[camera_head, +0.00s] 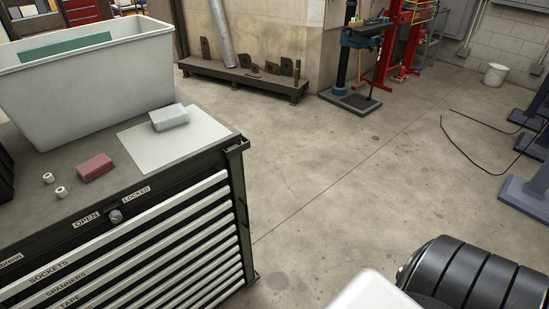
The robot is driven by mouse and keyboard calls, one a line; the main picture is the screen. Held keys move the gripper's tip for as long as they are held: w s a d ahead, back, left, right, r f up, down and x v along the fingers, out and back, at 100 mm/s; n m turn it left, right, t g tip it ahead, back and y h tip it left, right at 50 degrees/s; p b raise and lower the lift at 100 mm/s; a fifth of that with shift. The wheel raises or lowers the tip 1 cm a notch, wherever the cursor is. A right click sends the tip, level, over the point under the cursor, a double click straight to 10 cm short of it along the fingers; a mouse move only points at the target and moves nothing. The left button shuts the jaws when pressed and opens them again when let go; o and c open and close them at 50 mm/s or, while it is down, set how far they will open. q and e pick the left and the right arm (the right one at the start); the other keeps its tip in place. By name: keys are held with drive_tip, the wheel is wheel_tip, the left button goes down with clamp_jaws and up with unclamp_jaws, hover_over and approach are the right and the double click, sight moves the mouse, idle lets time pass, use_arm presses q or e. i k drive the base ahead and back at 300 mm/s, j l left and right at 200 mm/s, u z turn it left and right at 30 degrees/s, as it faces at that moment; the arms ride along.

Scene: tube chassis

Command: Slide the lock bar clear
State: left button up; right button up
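A dark tool chest (190,172) with several white-fronted drawers stands at the left. A round knob (115,215) sits on its top front rail, between the labels OPEN and LOCKED; its exact setting is too small to tell. A dark upright bar (241,205) runs down the right front corner of the chest, beside the drawer ends. I cannot tell for sure whether this is the lock bar. The drawers look shut. Neither of my grippers shows in the head view. A black ribbed and white arm part, probably mine, fills the lower right.
On the chest top are a white bin (85,95), a red block (95,167), a grey block (169,117) on a pale sheet (190,139), and two small rings (60,192). The concrete floor (330,190) right of the chest is clear. Dark cables (463,160) lie farther right.

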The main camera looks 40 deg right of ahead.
sight(241, 208)
drive_tip(key=z, duration=0.95)
drive_tip(key=k, duration=0.05)
